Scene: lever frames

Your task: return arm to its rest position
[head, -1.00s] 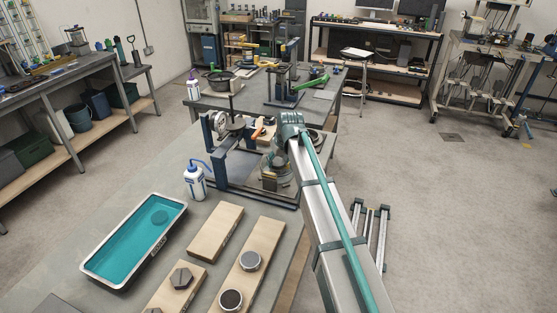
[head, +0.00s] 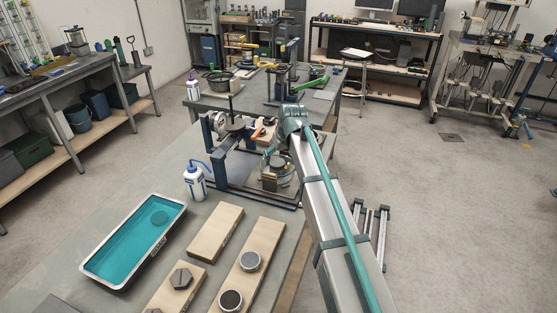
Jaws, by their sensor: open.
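The dark blue lever frame (head: 212,172) stands on the near grey bench, with a round gauge-like part at its upper left and an upright rod. My arm (head: 330,200) reaches in from the lower right, and its teal joint (head: 293,118) is above the frame's right side. My gripper (head: 272,156) shows small and partly hidden below that joint, within the frame's outline. It looks open, with nothing visible in it. I cannot tell whether it touches the frame.
A teal-filled tray (head: 96,272), a white bottle (head: 194,184) and wooden boards (head: 216,232) with metal pieces occupy the near bench. Another bench (head: 205,98) with equipment stands behind.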

